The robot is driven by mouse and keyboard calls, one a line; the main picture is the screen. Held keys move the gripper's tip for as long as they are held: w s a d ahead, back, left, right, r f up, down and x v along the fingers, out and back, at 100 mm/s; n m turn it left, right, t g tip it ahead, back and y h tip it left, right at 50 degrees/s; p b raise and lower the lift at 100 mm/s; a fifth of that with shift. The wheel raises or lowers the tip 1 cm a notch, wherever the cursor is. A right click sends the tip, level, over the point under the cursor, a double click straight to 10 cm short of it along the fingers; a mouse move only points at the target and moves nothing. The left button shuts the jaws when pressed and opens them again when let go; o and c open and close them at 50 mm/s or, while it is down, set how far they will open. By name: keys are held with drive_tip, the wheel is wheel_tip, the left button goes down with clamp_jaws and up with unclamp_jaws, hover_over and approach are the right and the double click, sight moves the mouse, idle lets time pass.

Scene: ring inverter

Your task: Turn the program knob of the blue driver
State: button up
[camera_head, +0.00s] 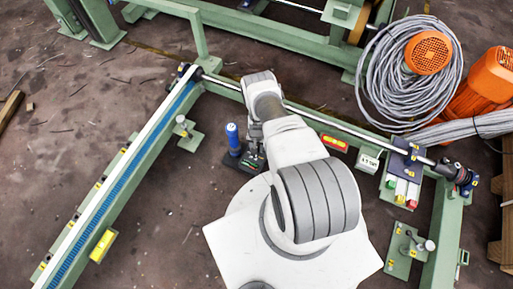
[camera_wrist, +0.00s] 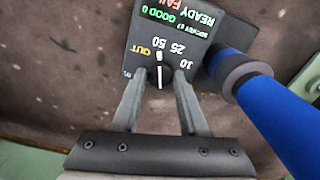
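The blue driver (camera_wrist: 272,105) stands on the right in the wrist view, with a blue handle and a dark grey collar. In the head view the blue driver (camera_head: 232,137) is upright just left of my arm's end. Beside it is a dark control panel (camera_wrist: 206,33) with lit words and numbers. The program knob (camera_wrist: 160,77) is dark with a white pointer line, near the panel's edge. My gripper (camera_wrist: 161,76) has its fingers apart, one on each side of the knob. Whether the fingertips touch the knob is not clear.
A long green frame with a blue strip (camera_head: 128,165) runs along the left. A steel shaft (camera_head: 330,121) crosses behind my arm. A grey cable coil (camera_head: 385,90) and orange motors (camera_head: 490,80) stand at the right. The brown floor is scattered with debris.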

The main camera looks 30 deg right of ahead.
drive_tip(key=o, duration=0.4)
wheel_tip(320, 180, up, 18)
drive_tip(key=p, duration=0.7)
drive_tip(key=shift+f+p, duration=0.25)
drive_tip(key=shift+p, duration=0.05)
drive_tip(key=shift+w, duration=0.1)
